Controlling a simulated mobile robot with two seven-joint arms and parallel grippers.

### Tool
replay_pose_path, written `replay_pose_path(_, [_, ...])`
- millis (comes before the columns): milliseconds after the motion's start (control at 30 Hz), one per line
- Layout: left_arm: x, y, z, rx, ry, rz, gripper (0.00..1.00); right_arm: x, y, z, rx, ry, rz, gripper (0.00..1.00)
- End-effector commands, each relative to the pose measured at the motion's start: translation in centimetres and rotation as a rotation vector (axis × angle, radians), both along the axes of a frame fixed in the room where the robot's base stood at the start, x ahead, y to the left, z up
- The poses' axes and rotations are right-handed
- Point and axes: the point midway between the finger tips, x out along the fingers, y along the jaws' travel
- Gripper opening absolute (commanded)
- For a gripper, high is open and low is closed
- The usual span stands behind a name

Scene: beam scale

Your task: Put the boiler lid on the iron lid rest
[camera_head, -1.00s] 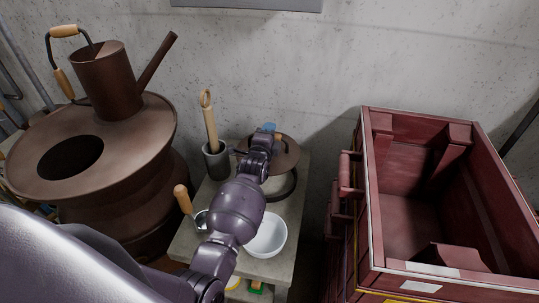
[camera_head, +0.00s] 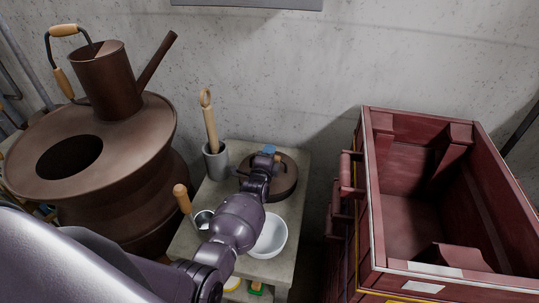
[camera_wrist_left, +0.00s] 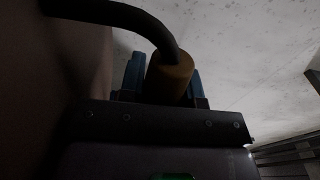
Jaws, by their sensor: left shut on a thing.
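The boiler lid (camera_head: 287,178) is a brown round disc at the back of the small concrete table. My left gripper (camera_head: 268,152) is shut on the lid's wooden handle; the wrist view shows the handle grip (camera_wrist_left: 169,77) between the blue fingers (camera_wrist_left: 165,80). A dark curved bar runs from the grip in that view. The lid lies low and looks level, over the place of the iron lid rest, which it now covers. I cannot tell whether it bears fully on the rest. My right gripper is not in view.
The concrete table (camera_head: 232,262) also holds a grey cup (camera_head: 216,162) with a wooden-handled tool, a white bowl (camera_head: 270,238) and a wooden-handled ladle (camera_head: 183,198). The brown boiler (camera_head: 130,165) with a can (camera_head: 106,82) stands left. A red crate (camera_head: 420,276) stands right.

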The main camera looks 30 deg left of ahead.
Motion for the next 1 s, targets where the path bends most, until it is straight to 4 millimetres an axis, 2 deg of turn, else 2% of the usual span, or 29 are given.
replay_pose_path(733, [0.1,0.0,-1.0,0.001,-0.003,0.0,0.0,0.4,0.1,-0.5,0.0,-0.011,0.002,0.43])
replay_pose_path(767, [0.0,0.0,-1.1,0.0,0.0,0.0,0.35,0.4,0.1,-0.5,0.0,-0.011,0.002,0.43])
replay_pose_path(900, [0.0,0.0,-1.1,0.0,0.0,0.0,0.56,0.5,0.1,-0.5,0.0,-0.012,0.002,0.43])
replay_pose_path(1000, [0.0,0.0,-1.1,0.0,0.0,0.0,0.56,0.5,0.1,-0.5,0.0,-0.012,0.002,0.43])
